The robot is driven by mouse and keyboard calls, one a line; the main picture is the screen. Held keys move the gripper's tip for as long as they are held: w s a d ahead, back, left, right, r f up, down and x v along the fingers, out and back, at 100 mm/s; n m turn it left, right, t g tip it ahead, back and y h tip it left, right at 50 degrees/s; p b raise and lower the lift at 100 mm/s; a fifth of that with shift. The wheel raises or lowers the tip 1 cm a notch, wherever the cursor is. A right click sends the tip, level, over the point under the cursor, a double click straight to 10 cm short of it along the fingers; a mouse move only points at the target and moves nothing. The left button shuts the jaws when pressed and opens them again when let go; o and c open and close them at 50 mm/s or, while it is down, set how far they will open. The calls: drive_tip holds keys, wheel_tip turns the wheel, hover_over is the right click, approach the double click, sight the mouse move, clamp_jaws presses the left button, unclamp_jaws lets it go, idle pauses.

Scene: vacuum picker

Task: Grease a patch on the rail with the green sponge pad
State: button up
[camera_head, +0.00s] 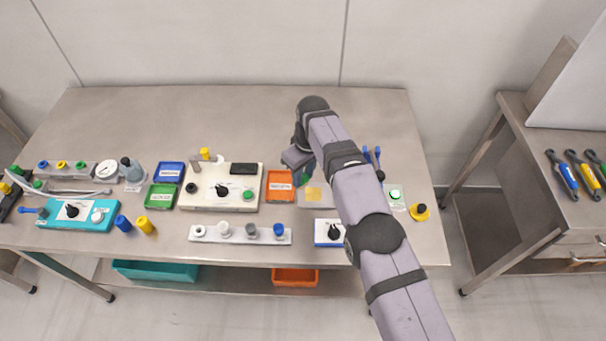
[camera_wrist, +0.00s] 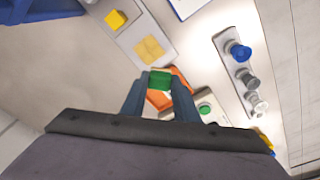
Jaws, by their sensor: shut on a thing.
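My gripper (camera_head: 306,170) is shut on the green sponge pad, a small green block that shows between the two fingertips (camera_wrist: 160,84) in the wrist view. The green sponge pad (camera_wrist: 160,77) is held above the bench, near the orange tray. A pale flat strip (camera_wrist: 128,41), which looks like the rail, carries a yellow patch (camera_wrist: 149,48); the patch (camera_head: 313,194) also shows in the head view, just in front of my gripper. The pad appears apart from the patch. My arm hides the right part of the strip in the head view.
The orange tray (camera_head: 278,198) lies left of the strip. A cream panel (camera_head: 208,199) with a knob stands further left. A white strip with several knobs (camera_head: 200,239) and a blue-framed panel (camera_head: 319,238) lie in front. The bench's back (camera_head: 220,120) is clear.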

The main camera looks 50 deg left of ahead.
drive_tip(key=shift+r, duration=0.1)
drive_tip(key=shift+r+p, duration=1.4)
drive_tip(key=shift+r, duration=0.05)
